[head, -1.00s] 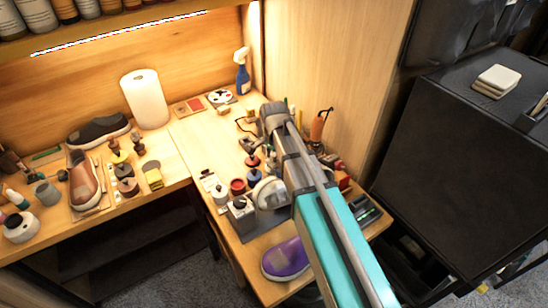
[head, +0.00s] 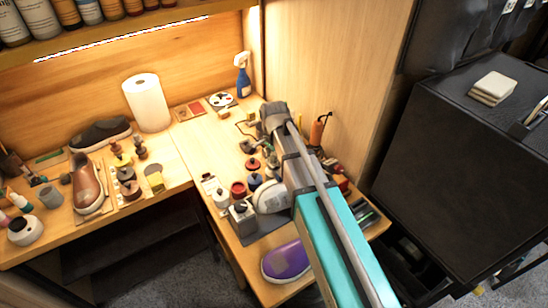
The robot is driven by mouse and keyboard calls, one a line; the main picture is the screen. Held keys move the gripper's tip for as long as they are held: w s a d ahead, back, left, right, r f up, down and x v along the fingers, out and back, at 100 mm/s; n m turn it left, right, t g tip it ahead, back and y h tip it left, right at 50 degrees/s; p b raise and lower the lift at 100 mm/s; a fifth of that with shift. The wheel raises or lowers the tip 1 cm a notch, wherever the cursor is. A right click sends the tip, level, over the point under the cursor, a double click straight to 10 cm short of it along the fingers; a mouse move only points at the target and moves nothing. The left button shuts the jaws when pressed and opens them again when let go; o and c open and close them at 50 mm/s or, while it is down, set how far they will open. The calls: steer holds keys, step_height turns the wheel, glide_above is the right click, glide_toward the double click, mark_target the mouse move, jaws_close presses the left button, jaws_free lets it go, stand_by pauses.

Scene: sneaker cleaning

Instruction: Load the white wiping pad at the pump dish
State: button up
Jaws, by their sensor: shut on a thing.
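My arm crosses from the bottom right up to a dark grey joint over the right-hand workbench. My gripper and anything in it are hidden; I cannot make out its fingers. I cannot make out a white wiping pad at the bench. A stack of pale square pads (head: 492,88) lies on the black case at the right.
A purple sneaker (head: 286,261) sits at the bench's front edge. Small jars, including a red one (head: 238,189), crowd the bench beside my arm. A paper roll (head: 147,103) and a blue spray bottle (head: 243,75) stand behind. A brown shoe (head: 88,184) is at left.

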mark_target(274, 154)
steer(key=shift+r+p, duration=2.25)
steer(key=shift+r, duration=0.25)
step_height(274, 154, up, 7)
steer(key=p, duration=0.7)
step_height(274, 154, down, 7)
steer(key=b, duration=0.7)
